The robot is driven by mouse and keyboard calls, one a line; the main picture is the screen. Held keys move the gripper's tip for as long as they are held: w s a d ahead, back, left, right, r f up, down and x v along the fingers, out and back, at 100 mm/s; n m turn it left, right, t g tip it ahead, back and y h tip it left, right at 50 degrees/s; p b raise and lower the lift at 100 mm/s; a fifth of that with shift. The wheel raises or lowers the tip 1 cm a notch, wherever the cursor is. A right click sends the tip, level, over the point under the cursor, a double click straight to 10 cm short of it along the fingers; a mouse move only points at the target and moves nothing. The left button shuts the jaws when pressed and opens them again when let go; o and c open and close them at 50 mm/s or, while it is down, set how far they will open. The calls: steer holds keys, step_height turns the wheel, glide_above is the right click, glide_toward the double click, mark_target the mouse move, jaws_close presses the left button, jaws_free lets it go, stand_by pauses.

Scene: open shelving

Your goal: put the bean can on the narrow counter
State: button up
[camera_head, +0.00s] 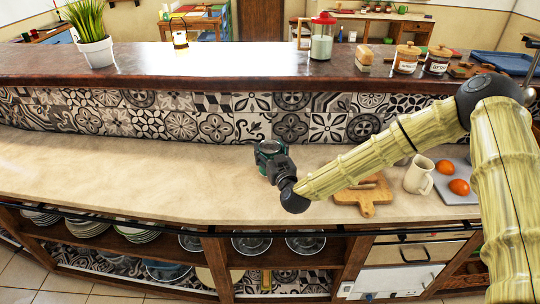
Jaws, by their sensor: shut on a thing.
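The bean can appears to be the dark green can (268,147) in the middle of the view, in front of the tiled wall. My gripper (272,163) is shut on it, and its fingers hide part of the can. The can is over or on the beige worktop (130,180); I cannot tell whether its base touches. A narrow dark counter (200,66) runs along the top of the tiled wall, behind and above the can.
On the dark counter stand a potted plant (95,40), a red-lidded jar (321,38) and labelled jars (407,60). Its stretch between plant and red-lidded jar is mostly clear. A cutting board (365,196), mug (419,176) and oranges (459,187) lie right on the worktop.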

steer(key=shift+f+p, duration=0.45)
steer(key=shift+f, duration=0.85)
steer(key=shift+f, duration=0.1)
steer(key=o, duration=1.5)
steer(key=shift+c, duration=0.2)
steer(key=shift+o, duration=0.2)
